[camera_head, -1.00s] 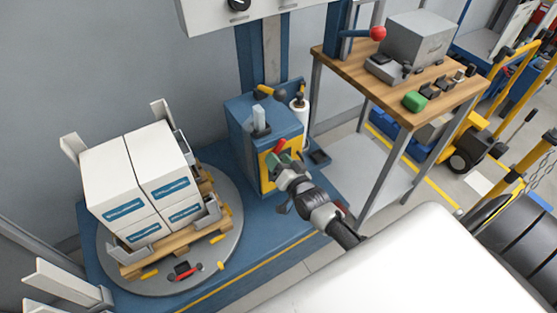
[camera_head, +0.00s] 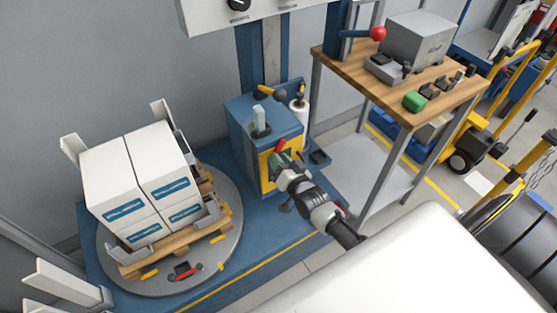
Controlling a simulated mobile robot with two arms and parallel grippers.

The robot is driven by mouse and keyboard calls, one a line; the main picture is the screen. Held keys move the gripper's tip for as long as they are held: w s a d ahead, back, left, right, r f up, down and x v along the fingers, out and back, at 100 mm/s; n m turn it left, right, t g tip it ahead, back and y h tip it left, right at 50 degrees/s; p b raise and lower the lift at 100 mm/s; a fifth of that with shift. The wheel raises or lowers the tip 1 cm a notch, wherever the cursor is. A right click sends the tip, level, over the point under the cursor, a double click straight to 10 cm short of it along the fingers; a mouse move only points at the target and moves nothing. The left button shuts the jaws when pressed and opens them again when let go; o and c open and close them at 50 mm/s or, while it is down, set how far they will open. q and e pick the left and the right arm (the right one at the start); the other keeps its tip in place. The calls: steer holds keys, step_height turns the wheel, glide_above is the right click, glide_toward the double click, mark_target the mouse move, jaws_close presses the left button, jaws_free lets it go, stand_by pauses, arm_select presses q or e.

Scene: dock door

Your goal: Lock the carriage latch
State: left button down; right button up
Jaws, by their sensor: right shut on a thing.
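The carriage is a blue box (camera_head: 247,150) at the foot of a blue mast, with a yellow panel on its front. A red latch handle (camera_head: 281,146) shows at the top of the yellow panel (camera_head: 268,178). My right gripper (camera_head: 280,160) is at this panel, just below the red handle, and is shut on the latch. The fingers and wrist hide most of the latch, so its exact position cannot be told. My left gripper is not in view.
White boxes (camera_head: 137,168) stand on a pallet on a round grey turntable (camera_head: 110,262) at the left. A film roll (camera_head: 299,125) stands beside the carriage. A wooden-topped bench (camera_head: 450,98) is at the right. A white surface (camera_head: 410,270) fills the lower right.

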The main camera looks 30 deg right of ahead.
steer(key=shift+d+f+n, duration=0.15)
steer(key=shift+d+n, duration=0.25)
steer(key=shift+n, duration=0.65)
steer(key=shift+d+f+n, duration=0.1)
steer(key=shift+d+n, duration=0.35)
steer(key=shift+n, duration=0.65)
steer(key=shift+d+f+n, duration=0.15)
steer(key=shift+d+n, duration=0.25)
steer(key=shift+n, duration=0.65)
steer(key=o, duration=0.9)
steer(key=shift+s, duration=0.1)
steer(key=s, duration=1)
steer(key=shift+s+d, duration=0.25)
steer(key=shift+s, duration=0.05)
